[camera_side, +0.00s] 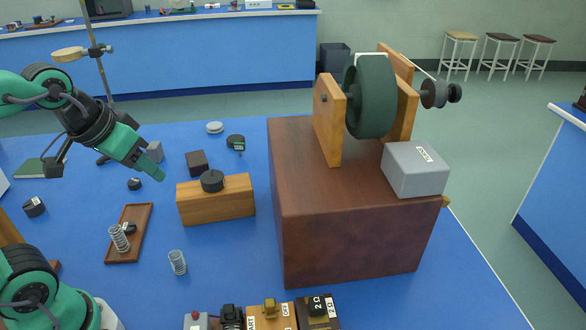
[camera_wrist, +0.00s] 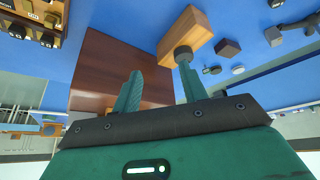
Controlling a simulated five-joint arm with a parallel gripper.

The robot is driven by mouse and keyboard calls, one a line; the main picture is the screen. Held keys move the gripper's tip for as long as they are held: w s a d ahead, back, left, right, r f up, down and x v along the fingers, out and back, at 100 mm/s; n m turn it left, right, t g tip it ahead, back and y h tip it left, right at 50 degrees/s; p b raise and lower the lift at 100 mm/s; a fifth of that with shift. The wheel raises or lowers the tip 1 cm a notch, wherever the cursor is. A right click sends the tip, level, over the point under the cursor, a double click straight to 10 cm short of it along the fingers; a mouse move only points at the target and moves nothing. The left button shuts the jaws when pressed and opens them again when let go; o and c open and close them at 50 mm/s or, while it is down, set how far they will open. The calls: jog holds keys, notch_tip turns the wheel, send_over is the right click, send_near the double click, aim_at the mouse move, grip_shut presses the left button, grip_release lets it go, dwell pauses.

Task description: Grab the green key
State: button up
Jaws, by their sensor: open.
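I cannot pick out a clearly green key in either view. A small dark green item (camera_side: 236,142) lies on the blue table behind the wooden block, but I cannot tell what it is. My gripper (camera_side: 158,172) is raised above the table, left of the wooden block in the side view. In the wrist view my gripper (camera_wrist: 160,88) has its two green fingers apart with nothing between them. One finger overlaps the block's black knob (camera_wrist: 183,54) in that view. A row of small switch boxes (camera_side: 270,315) stands at the near edge, partly cut off.
The wooden block (camera_side: 225,205) stands mid-table. A large brown box (camera_side: 345,235) carries a green wheel (camera_side: 371,95) and a grey box (camera_side: 415,169) at the right. Springs (camera_side: 178,262), a brown tray (camera_side: 142,228) and a ring stand (camera_side: 103,70) are at the left.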

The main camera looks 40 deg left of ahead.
jog(key=w+a+r+n, duration=0.1)
jog(key=w+n, duration=0.2)
jog(key=w, duration=0.2)
jog(key=w+a+r+n, duration=0.2)
jog(key=w+n, duration=0.1)
jog(key=w, duration=0.3)
jog(key=n+g+y, duration=0.1)
jog(key=n+g, duration=0.1)
jog(key=n, duration=1.5)
send_over(239, 144)
jog(key=s, duration=0.2)
notch_tip(239, 144, down, 20)
jog(key=shift+d, duration=0.35)
jog(key=shift+f, duration=0.2)
jog(key=shift+x, duration=1.2)
jog(key=shift+f, duration=0.1)
